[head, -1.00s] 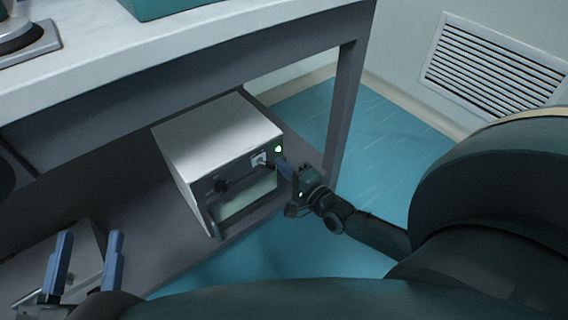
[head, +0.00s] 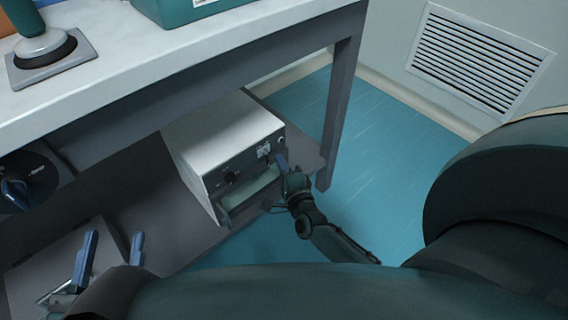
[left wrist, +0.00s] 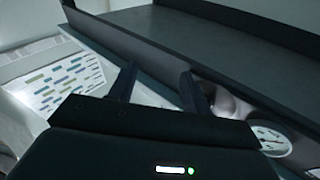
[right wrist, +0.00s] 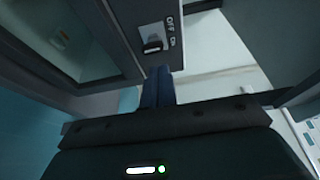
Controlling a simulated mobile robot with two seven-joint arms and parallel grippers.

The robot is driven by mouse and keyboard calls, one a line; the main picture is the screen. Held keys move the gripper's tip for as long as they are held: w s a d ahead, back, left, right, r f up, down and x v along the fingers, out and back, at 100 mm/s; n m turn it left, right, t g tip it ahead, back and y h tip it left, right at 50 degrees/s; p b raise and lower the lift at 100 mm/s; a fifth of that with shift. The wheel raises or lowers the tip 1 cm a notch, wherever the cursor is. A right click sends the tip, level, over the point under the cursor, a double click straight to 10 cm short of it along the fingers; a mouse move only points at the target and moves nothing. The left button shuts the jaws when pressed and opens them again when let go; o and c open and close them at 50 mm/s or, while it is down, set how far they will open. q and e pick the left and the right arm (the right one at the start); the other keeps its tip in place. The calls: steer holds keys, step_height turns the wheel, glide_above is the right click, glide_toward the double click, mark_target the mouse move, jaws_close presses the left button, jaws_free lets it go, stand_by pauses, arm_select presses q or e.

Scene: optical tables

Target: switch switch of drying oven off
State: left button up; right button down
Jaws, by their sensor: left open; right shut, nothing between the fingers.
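The drying oven (head: 218,130) is a white box with a grey front on the shelf under the table. Its switch (head: 264,150) is at the upper right of the front panel; in the right wrist view the switch (right wrist: 153,45) is dark, beside an OFF label. The round indicator (head: 281,141) near it looks pale, not green. My right gripper (head: 281,160) is shut and empty, its fingertips just below and right of the switch; I cannot tell whether they touch the panel. My left gripper (head: 113,242) is open and empty, away from the oven.
The table top (head: 120,70) overhangs the oven, and a table leg (head: 342,110) stands to its right. Another grey device (head: 60,255) is at the lower left. A wall vent (head: 480,55) is at the back. The blue floor (head: 385,140) is clear.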

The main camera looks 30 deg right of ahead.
arm_select(q)
steer(key=a+g+y+p, duration=0.1)
steer(key=y+p, duration=0.1)
steer(key=p, duration=0.3)
steer(key=shift+a+n+g, duration=0.25)
steer(key=shift+n+g, duration=0.05)
arm_select(e)
step_height(320, 180, up, 10)
steer(key=shift+f, duration=0.1)
